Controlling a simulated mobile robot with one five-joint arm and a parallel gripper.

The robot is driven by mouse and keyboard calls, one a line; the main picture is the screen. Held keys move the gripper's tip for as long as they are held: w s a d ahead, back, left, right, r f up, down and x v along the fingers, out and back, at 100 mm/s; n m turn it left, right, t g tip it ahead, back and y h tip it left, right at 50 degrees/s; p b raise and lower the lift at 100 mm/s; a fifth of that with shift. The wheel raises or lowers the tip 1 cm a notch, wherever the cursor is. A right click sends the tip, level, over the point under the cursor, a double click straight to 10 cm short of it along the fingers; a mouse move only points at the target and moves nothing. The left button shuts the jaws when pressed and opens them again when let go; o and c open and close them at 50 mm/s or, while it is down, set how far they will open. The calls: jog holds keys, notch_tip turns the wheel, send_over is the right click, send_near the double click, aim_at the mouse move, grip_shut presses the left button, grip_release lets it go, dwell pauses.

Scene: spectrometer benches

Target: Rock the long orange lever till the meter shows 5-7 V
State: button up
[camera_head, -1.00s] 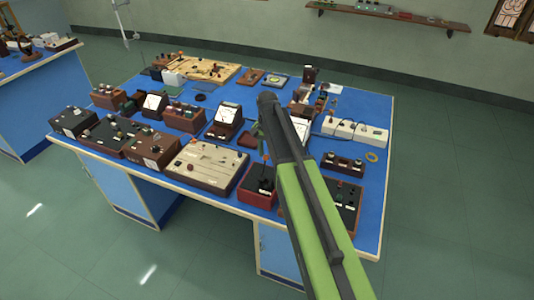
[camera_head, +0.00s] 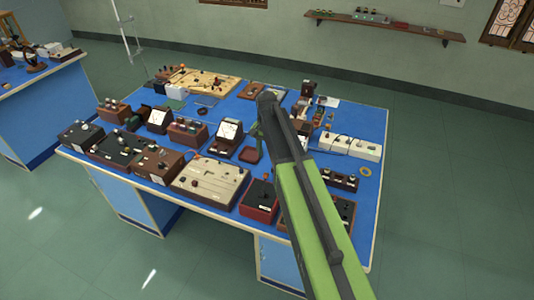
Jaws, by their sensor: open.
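A red box with a black top (camera_head: 259,202) stands near the bench's front edge, just left of my forearm. A thin lever seems to rise from it, but its orange colour is too small to make out for sure. A meter with a white dial (camera_head: 229,132) stands behind it in the middle of the bench; its needle and value cannot be read. My arm reaches up over the bench from the lower right.
The blue bench (camera_head: 210,207) is crowded with instruments. A cream panel box (camera_head: 210,184) sits left of the red box, and brown boxes stand further left. White boxes (camera_head: 350,146) lie right of my arm. Part of the bench is hidden by my arm. Green floor is free around it.

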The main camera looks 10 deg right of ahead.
notch_tip(320, 180, up, 7)
jog(key=p, duration=0.4)
jog(key=shift+f+p, duration=0.2)
jog(key=shift+p, duration=0.2)
dwell(0.4)
